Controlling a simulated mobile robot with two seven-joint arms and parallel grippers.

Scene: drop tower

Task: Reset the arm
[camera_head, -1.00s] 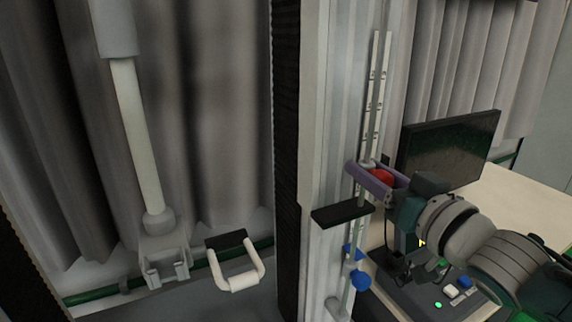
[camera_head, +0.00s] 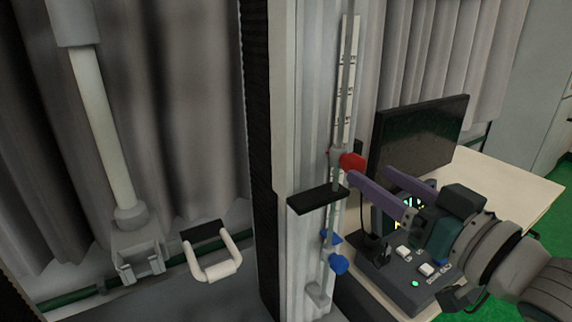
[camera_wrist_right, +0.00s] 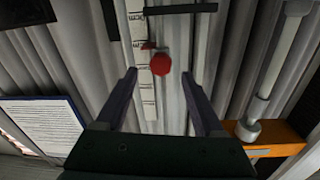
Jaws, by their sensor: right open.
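My right gripper (camera_head: 368,177) is open and empty, reaching in from the right with two purple fingers. A red knob (camera_head: 352,163) on the upright scale rail (camera_head: 346,95) is just beyond the fingertips, apart from them as far as I can tell. In the right wrist view, the red knob (camera_wrist_right: 161,64) lies ahead, centred in the gap between the open fingers (camera_wrist_right: 159,76). A blue knob (camera_head: 338,264) sits lower on the same rail. My left gripper is not in view.
A black plate (camera_head: 317,199) juts from the column close to the fingers. A monitor (camera_head: 425,132) and a control box with buttons (camera_head: 405,276) stand on the table (camera_head: 510,186) at right. A pale rod (camera_head: 103,140) and a U-shaped handle (camera_head: 219,270) are at left.

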